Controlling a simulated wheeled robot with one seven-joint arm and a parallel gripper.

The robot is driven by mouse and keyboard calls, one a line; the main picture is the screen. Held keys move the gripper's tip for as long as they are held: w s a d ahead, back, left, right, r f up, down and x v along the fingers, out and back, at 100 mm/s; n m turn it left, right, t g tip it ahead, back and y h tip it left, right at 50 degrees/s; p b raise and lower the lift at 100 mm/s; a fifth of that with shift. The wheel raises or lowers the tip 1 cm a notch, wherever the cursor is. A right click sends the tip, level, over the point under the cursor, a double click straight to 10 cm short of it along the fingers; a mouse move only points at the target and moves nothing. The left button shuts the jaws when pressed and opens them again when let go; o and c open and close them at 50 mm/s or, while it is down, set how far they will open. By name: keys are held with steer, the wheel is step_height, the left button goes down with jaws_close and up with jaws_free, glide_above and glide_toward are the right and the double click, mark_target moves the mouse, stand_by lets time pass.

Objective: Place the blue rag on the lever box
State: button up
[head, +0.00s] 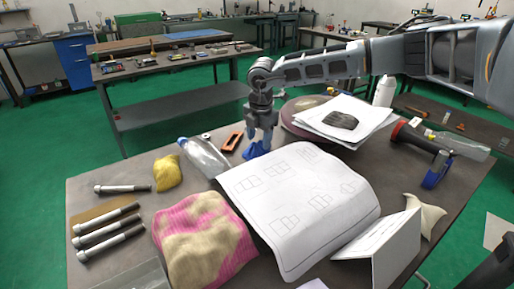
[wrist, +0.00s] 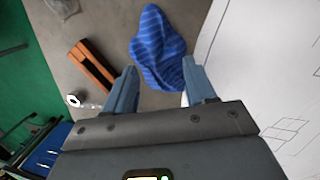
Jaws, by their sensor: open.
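The blue rag (wrist: 158,47) is striped and crumpled and lies on the grey table in the wrist view. It shows as a small blue patch (head: 254,151) under my gripper (head: 262,138) in the head view, partly covered by the fingers. My gripper (wrist: 152,88) is open with blue fingers pointing down. The rag lies beyond and partly between the fingertips, and nothing is held. I cannot pick out a lever box with certainty in either view.
An orange frame (head: 232,141) and a clear bottle (head: 203,157) lie left of the gripper. A large drawing sheet (head: 298,200) curls over the table at right. A pink-yellow cloth (head: 203,240), several bolts (head: 108,230) and a round plate with papers (head: 300,124) are nearby.

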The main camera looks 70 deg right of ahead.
steer(key=shift+d+f, duration=0.15)
steer(key=shift+f, duration=0.8)
jaws_close()
